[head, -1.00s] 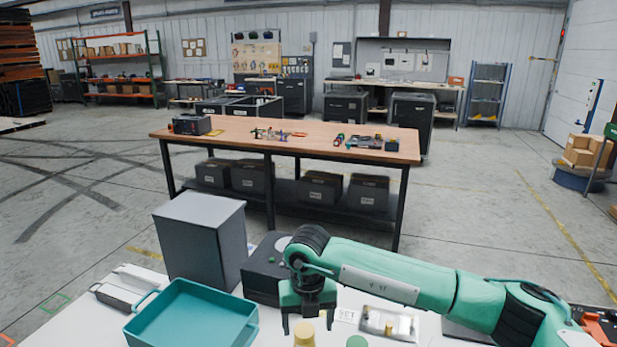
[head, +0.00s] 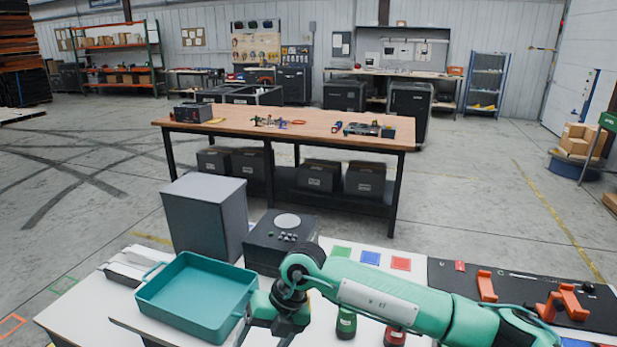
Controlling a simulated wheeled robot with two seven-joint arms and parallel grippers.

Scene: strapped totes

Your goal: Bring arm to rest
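My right arm reaches in from the right across the white table. Its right gripper (head: 265,335) is at the bottom of the head view, just right of the teal tote (head: 154,296). Its fingers look spread apart with nothing seen between them, though their tips are close to the picture's lower edge. The teal tote is open, looks empty and has a handle at its left end. My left gripper is not in view.
A grey box (head: 205,222) and a dark device (head: 280,240) with a round top stand behind the tote. Green (head: 346,322) and red-based (head: 394,337) objects stand below my arm. Orange holders (head: 486,285) sit on a black mat (head: 450,270) at right. A wooden workbench (head: 290,121) stands beyond.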

